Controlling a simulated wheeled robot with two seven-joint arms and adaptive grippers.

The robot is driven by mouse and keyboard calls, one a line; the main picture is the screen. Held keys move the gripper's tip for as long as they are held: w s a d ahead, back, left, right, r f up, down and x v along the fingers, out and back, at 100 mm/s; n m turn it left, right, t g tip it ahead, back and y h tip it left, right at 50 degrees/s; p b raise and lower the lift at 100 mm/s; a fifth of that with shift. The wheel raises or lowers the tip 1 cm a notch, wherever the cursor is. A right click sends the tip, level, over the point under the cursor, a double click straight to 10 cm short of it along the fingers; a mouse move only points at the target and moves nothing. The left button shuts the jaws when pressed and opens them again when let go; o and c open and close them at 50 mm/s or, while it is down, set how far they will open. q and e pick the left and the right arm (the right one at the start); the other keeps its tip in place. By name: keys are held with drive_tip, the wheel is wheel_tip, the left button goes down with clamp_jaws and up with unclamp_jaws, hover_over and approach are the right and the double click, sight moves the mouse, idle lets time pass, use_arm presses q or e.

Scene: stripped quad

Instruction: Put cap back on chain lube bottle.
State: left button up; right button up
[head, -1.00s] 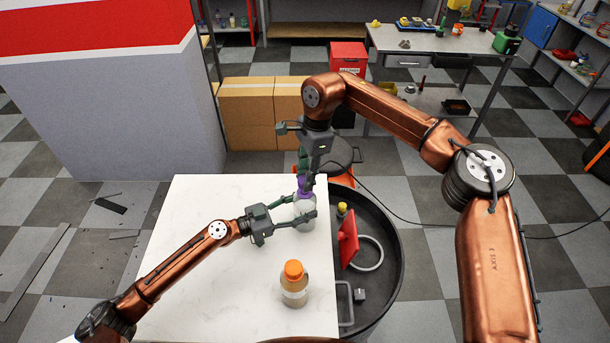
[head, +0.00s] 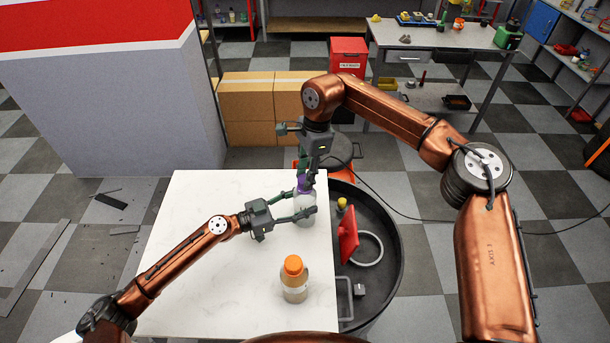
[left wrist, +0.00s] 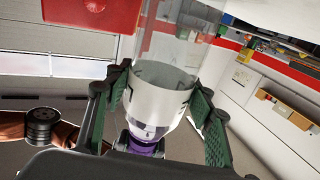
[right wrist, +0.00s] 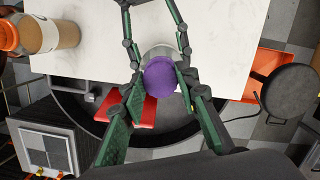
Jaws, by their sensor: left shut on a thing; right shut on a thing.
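In the right wrist view the cap (right wrist: 160,77) sits between the right fingertips, over the bottle. In the left wrist view the cap (left wrist: 146,147) lines up with the bottle's neck (left wrist: 150,130). I cannot tell whether it is fully seated.
An orange-capped bottle (head: 294,282) stands nearer on the white table (head: 210,275). A round black tray (head: 385,215) beside the table holds a red piece (head: 348,236), a ring and small parts. A black-topped stool (head: 338,158) stands behind. The table's left part is clear.

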drive_tip(key=shift+f, duration=0.55)
use_arm(q)
drive_tip(key=shift+r, duration=0.1)
use_arm(e)
drive_tip(key=o, duration=0.9)
drive_tip(key=shift+r, duration=0.1)
drive_tip(key=r, duration=0.4)
drive_tip(key=d+r, duration=0.1)
drive_tip(key=r, duration=0.6)
drive_tip(key=shift+w+d+r, duration=0.3)
drive_tip(key=shift+w+d, duration=0.05)
use_arm(q)
drive_tip(key=o, duration=1.8)
